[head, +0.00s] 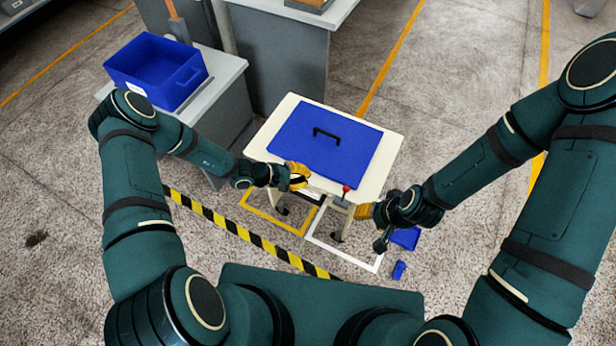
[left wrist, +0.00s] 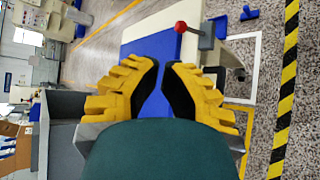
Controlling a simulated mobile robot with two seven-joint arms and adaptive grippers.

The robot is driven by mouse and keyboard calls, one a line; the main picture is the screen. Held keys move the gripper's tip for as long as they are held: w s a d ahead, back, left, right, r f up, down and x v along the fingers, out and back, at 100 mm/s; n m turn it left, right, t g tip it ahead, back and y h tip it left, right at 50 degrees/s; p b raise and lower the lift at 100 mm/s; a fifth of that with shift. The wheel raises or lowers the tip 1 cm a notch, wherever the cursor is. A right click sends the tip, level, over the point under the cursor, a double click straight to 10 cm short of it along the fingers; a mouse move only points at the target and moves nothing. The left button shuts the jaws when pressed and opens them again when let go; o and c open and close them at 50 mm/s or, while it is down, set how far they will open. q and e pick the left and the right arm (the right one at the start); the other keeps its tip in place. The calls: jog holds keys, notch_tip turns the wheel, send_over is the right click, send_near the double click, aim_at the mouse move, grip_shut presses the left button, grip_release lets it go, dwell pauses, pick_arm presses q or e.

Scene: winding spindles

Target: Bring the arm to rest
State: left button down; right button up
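My left gripper (head: 300,176) is at the left front edge of a small cream table (head: 386,158). In the left wrist view the yellow fingers of the left gripper (left wrist: 162,68) stand apart with nothing between them. My right gripper (head: 366,211) is by the table's front right corner; its fingers are largely hidden, and I cannot tell whether they are apart. A blue panel (head: 300,150) with a black handle (head: 327,134) lies on the table. A red-knobbed lever (head: 346,189) stands at the front edge and also shows in the left wrist view (left wrist: 181,27).
A blue bin (head: 150,65) stands on a grey cabinet (head: 225,72) at the left. Blue pieces (head: 405,238) lie on the floor near my right gripper. Yellow and white floor frames and a striped line (head: 250,237) mark the floor before the table.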

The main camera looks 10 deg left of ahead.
dwell(0.4)
pick_arm(q)
jog(key=s+r+m+g+y+b, duration=0.2)
jog(key=s+m+y+b, duration=0.4)
jog(key=s, duration=0.8)
jog(key=shift+s+a+m+g+y, duration=0.4)
jog(key=shift+m+g+y, duration=0.1)
jog(key=shift+m+y, duration=0.5)
